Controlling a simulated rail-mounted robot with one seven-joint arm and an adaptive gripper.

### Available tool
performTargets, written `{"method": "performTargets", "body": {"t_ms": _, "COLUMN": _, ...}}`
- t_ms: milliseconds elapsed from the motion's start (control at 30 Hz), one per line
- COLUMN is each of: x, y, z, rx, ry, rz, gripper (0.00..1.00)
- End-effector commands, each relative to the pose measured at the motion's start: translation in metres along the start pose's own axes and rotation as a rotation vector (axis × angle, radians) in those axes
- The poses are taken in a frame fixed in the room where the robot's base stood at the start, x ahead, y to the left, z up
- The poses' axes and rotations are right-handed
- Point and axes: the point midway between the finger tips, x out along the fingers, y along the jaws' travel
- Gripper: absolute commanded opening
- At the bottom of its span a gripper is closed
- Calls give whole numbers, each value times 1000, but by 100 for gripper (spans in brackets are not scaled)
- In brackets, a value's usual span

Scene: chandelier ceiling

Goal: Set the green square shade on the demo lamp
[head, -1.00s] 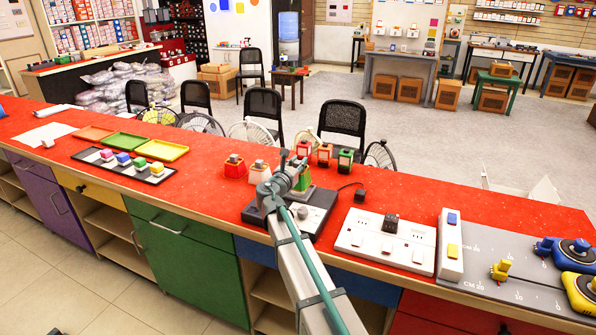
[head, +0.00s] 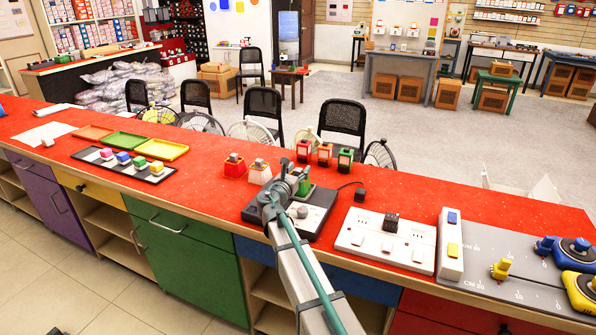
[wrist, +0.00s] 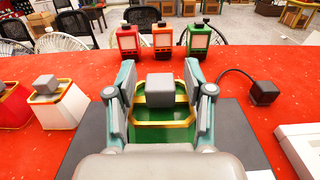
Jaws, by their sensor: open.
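The green square shade (wrist: 160,134) has gold edging and a grey knob (wrist: 160,90) on top. In the wrist view it sits between the two fingers of my gripper (wrist: 160,70), which are spread apart with gaps beside the knob. In the head view my gripper (head: 292,182) hides much of the shade, and a green part (head: 305,188) shows beside it. The shade stands over the dark demo lamp base (head: 322,222). The lamp's inner parts are hidden, so I cannot tell how the shade is seated.
A red shade (head: 234,167) and a white shade (head: 260,173) stand left of my gripper. Several small lanterns (head: 325,154) stand behind it. A corded dark cube (wrist: 264,92) and a white switch panel (head: 384,238) are on the right.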

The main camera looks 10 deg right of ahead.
Motion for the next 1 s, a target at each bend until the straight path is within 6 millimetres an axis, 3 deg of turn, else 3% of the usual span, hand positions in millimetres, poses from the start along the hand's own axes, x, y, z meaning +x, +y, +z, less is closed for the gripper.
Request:
{"method": "performTargets", "body": {"t_ms": 167, "x": 0, "y": 0, "z": 4, "rx": 0, "ry": 0, "rz": 0, "gripper": 52}}
{"method": "performTargets", "body": {"t_ms": 267, "x": -10, "y": -1, "z": 3, "rx": 0, "ry": 0, "rz": 1, "gripper": 52}}
{"method": "performTargets", "body": {"t_ms": 700, "x": -90, "y": -1, "z": 2, "rx": 0, "ry": -1, "rz": 2, "gripper": 52}}
{"method": "performTargets", "body": {"t_ms": 1000, "x": -119, "y": -1, "z": 3, "rx": 0, "ry": 0, "rz": 0, "gripper": 52}}
